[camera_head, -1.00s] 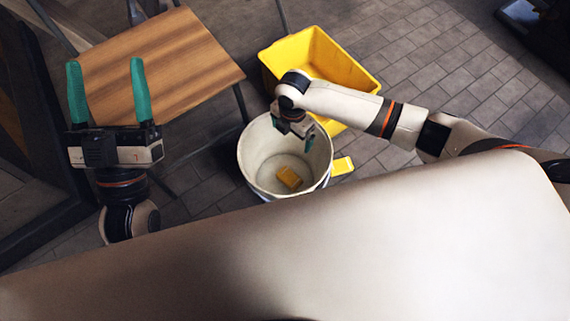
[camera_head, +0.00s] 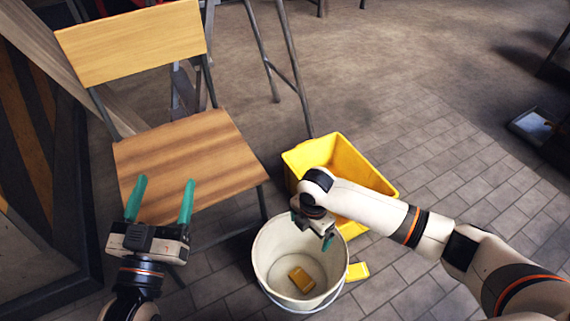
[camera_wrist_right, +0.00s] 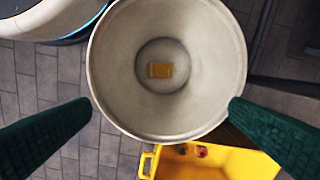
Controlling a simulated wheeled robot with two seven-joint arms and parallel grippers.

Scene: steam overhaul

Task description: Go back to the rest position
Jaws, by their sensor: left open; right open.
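My left gripper (camera_head: 160,202) is at the lower left in the head view, its two green fingers spread and empty in front of the wooden chair. My right gripper (camera_head: 312,230) is over the far rim of a white bucket (camera_head: 262,262) and partly hidden by its own wrist. In the right wrist view the green fingers of the right gripper (camera_wrist_right: 160,125) are wide apart with nothing between them. A yellow block (camera_head: 301,279) lies on the bottom of the bucket. It also shows in the right wrist view (camera_wrist_right: 160,70).
A yellow bin (camera_head: 345,150) stands behind the bucket. A wooden chair (camera_head: 185,155) stands at the left. A dark panel with striped edging (camera_head: 40,150) is at the far left. Tiled floor (camera_head: 440,160) to the right is clear.

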